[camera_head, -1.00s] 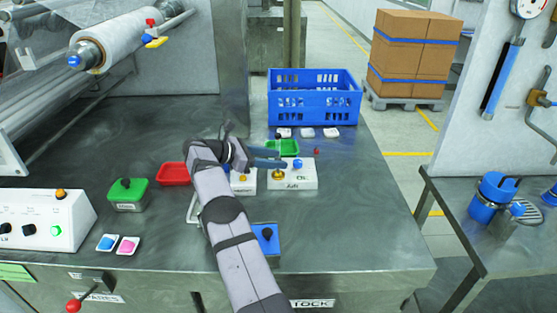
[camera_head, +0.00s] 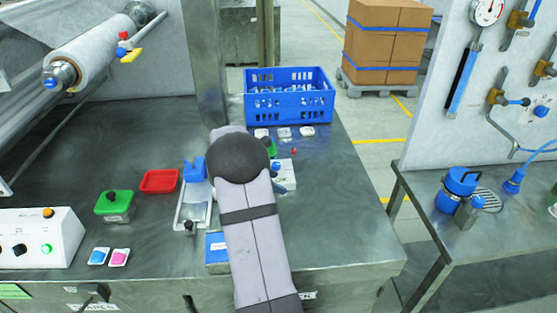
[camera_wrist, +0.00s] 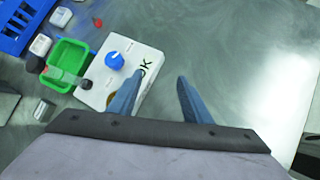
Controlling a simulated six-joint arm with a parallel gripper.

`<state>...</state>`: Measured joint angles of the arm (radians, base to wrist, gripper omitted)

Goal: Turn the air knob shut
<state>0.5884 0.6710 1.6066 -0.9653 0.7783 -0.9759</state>
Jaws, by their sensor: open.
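My gripper (camera_wrist: 159,88) is open and empty, its two blue fingers apart in the wrist view. The left finger overlaps a white box (camera_wrist: 137,55) marked OK, which carries a blue knob (camera_wrist: 115,61). A brass-coloured part (camera_wrist: 111,99) shows partly behind that finger. A wall plate at the far right also bears a blue knob (camera_head: 541,110). No label reading "air" is legible, so I cannot tell which knob is the air knob.
A green tray (camera_wrist: 68,60) adjoins the white box. A blue crate (camera_head: 290,105) stands behind. A red tray (camera_head: 160,181) and a green container (camera_head: 115,204) are at left. A side table (camera_head: 480,235) with a blue container (camera_head: 458,187) stands right. Bare metal lies right of the fingers.

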